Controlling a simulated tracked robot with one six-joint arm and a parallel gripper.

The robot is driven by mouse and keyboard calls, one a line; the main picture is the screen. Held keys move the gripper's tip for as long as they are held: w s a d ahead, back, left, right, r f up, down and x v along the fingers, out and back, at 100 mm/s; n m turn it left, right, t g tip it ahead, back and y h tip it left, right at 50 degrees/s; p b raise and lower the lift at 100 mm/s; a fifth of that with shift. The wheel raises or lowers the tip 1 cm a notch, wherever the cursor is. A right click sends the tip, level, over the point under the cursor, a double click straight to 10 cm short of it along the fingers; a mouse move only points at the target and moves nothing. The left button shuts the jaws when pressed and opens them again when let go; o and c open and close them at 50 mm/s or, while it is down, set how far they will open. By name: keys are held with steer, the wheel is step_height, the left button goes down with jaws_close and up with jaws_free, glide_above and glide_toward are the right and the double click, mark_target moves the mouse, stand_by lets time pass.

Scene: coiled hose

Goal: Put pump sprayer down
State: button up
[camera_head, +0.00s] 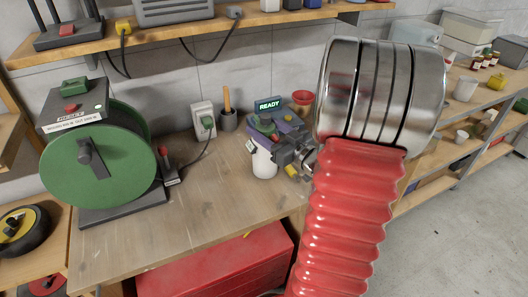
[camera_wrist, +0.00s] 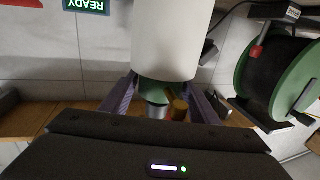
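The pump sprayer (camera_head: 263,163) has a white body and a green top, and it looks upright over the back of the workbench (camera_head: 190,215). I cannot tell whether its base touches the bench top. My gripper (camera_head: 266,130), with purple fingers, is at the sprayer's top. In the wrist view, which is turned upside down, the fingers of my gripper (camera_wrist: 162,88) lie on both sides of the green part under the white body (camera_wrist: 172,40) and appear shut on it. The sprayer's base is cut off there.
A green hose reel (camera_head: 98,168) stands on the bench at left. A red chest (camera_head: 220,270) is below. The front bench top is clear. My red arm hides the right side.

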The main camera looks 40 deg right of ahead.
jaws_close()
stand_by(0.5)
